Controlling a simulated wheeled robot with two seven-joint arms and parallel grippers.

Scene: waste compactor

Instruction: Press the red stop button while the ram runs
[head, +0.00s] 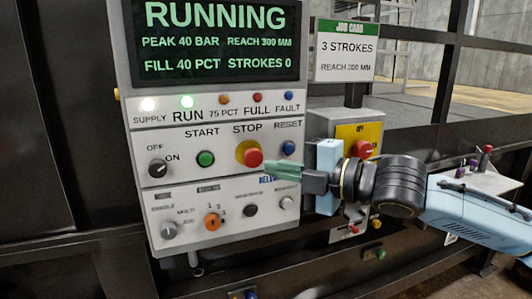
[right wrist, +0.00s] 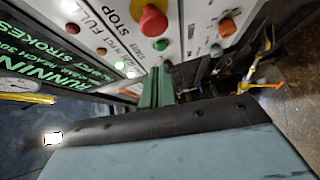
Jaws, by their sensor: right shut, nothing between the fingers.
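The red stop button (head: 252,157) sits on a yellow base on the control panel (head: 221,180), between the green start button (head: 205,158) and the blue reset button (head: 288,148). My right gripper (head: 267,168) is shut and empty. Its green fingertips are just to the lower right of the stop button in the head view; I cannot tell whether they touch it. In the right wrist view the red button (right wrist: 153,20) shows above the shut fingers (right wrist: 158,75), with a visible gap. The display (head: 217,40) reads RUNNING, STROKES 0. My left gripper is not in view.
The supply lamp (head: 148,104) and run lamp (head: 187,101) are lit. An orange selector (head: 212,222) and other knobs sit lower on the panel. A job card (head: 346,50) and another red button on a yellow plate (head: 358,133) stand to the right.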

